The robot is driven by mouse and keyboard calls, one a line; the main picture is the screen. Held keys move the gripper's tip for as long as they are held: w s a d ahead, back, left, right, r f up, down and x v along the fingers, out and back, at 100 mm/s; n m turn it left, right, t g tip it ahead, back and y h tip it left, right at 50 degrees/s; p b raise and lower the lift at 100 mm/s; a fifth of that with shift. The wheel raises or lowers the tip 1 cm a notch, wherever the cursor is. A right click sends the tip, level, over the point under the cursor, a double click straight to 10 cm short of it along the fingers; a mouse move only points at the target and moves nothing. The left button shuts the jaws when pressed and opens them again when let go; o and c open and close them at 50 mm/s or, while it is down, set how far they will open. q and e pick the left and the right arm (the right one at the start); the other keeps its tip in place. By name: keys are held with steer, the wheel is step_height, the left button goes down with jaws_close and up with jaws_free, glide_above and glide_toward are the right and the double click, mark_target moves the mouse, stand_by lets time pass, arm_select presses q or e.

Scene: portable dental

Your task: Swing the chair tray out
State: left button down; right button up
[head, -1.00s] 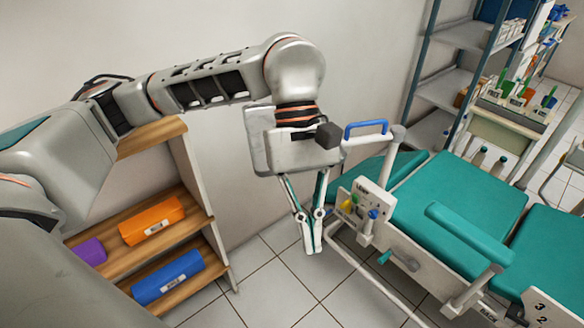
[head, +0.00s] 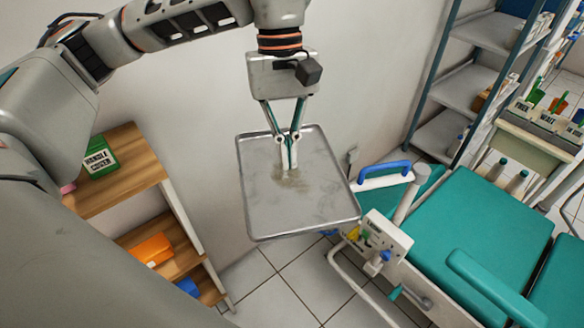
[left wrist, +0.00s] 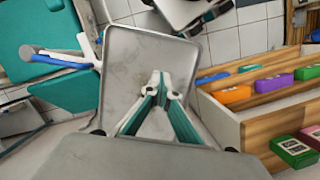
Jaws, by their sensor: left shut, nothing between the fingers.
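The chair tray (head: 265,210) is a scuffed grey metal plate with a raised rim, left of the dental chair in the head view. It fills the middle of the left wrist view (left wrist: 135,60). A white arm with a blue handle (head: 385,169) runs from its right side to a post on the chair (head: 478,222). My left gripper (head: 291,167) is shut and empty, its fingers pointing down over the tray's far half. In the left wrist view its fingertips (left wrist: 160,78) overlap the plate. Whether they touch it I cannot tell. My right gripper is in neither view.
A wooden shelf unit (head: 145,170) with coloured boxes stands left of the tray. A wall is behind the tray. A control panel (head: 380,240) is on the chair's side. A grey metal rack (head: 460,95) stands at the back right. Tiled floor (head: 300,285) lies below.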

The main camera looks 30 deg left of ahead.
arm_select(q)
glide_above(296, 225)
steer(key=w+a, duration=0.3)
steer(key=x, duration=0.2)
steer(key=w+x, duration=0.1)
steer(key=x, duration=0.2)
steer(key=a+x, duration=0.1)
steer(key=x, duration=0.1)
steer(key=shift+w+f, duration=0.1)
steer(key=shift+f, duration=0.45)
steer(key=shift+s+d+f, duration=0.2)
steer(key=shift+s+d, duration=0.3)
steer(key=shift+d, duration=0.05)
steer(key=shift+s+d+f, duration=0.15)
steer(key=shift+s+d, duration=0.35)
steer(key=shift+s, duration=0.05)
steer(key=shift+s+d+p, duration=0.3)
steer(key=shift+s+d, duration=0.05)
steer(key=shift+s, duration=0.1)
steer(key=shift+d, duration=0.1)
